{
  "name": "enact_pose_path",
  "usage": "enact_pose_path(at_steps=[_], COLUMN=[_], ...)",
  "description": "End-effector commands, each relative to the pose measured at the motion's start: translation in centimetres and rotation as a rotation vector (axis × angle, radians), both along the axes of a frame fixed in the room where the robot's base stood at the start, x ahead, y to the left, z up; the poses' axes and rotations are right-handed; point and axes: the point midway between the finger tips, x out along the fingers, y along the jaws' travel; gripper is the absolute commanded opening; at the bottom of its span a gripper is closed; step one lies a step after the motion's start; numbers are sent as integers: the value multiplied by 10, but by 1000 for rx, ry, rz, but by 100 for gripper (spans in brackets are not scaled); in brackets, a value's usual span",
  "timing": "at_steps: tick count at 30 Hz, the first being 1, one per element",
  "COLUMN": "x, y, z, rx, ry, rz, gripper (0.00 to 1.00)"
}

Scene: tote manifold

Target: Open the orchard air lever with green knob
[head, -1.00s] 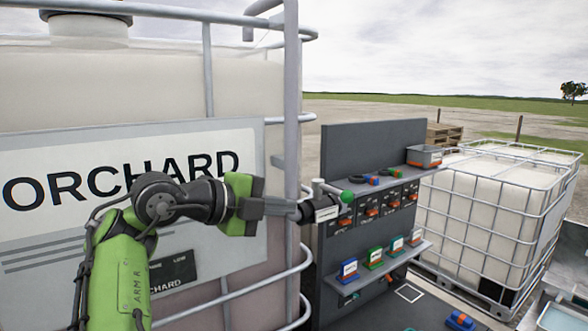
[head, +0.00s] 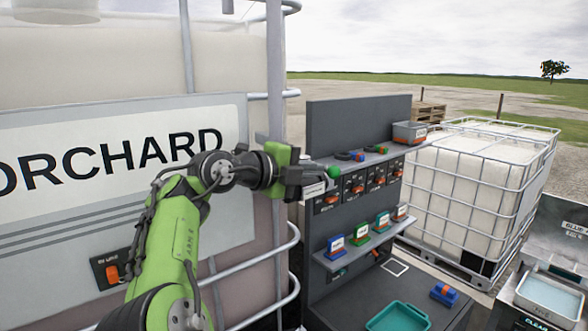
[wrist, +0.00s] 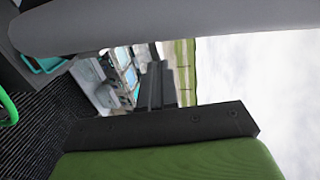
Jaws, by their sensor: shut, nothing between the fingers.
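The green knob (head: 334,172) shows in the head view just right of my gripper (head: 312,178), at the left end of the dark panel (head: 358,125). My gripper is shut and empty, in front of the tank cage's right post. Its fingertips overlap the lever's place in the picture, so most of the lever arm is hidden. I cannot tell whether they touch it. The ORCHARD tank (head: 110,85) fills the left side. In the wrist view a large grey shape crosses the top, too close to identify, and my green gripper body fills the bottom.
The panel carries a row of orange switches (head: 331,199) and a shelf with several small coloured labelled blocks (head: 336,246). An orange switch (head: 112,272) sits on the tank's black plate. A teal tray (head: 397,319) lies below. A caged white tank (head: 470,190) stands right.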

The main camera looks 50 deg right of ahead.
Motion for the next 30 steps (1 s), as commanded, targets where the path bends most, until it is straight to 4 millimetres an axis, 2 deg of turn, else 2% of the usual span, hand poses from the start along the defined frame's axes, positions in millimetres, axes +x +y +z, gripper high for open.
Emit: enact_pose_path(at_steps=[17, 23, 30], x=[-3, -7, -10], y=[-4, -10, -25], z=[-4, -7, -7], rx=[2, 3, 0], ry=[-2, -5, -6], rz=[37, 125, 308], gripper=[0, 0, 0])
